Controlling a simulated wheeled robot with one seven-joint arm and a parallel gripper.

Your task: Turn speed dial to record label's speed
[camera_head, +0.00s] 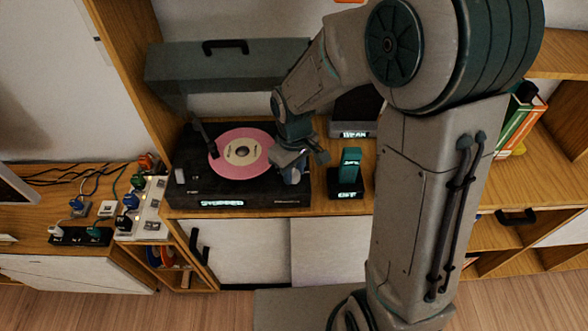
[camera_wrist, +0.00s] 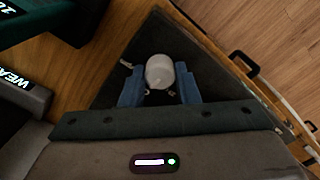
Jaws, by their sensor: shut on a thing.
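The black turntable (camera_head: 185,185) stands on the wooden shelf with its display (camera_head: 222,203) reading "STOPPED". A pink record (camera_head: 228,165) lies on it, with a pale label (camera_head: 242,151) whose print is too small to read. My gripper (camera_head: 290,172) is over the turntable's right front corner. In the wrist view, my gripper (camera_wrist: 160,88) has its two blue fingers on either side of a round pale grey knob, the speed dial (camera_wrist: 159,70), and is shut on it. Small marks beside the dial cannot be read. The dial is hidden by the gripper in the head view.
The tonearm (camera_head: 203,142) is at the record's upper left. A grey box marked "WEAK" (camera_head: 355,128) stands behind. The raised lid (camera_head: 225,68) is at the back.

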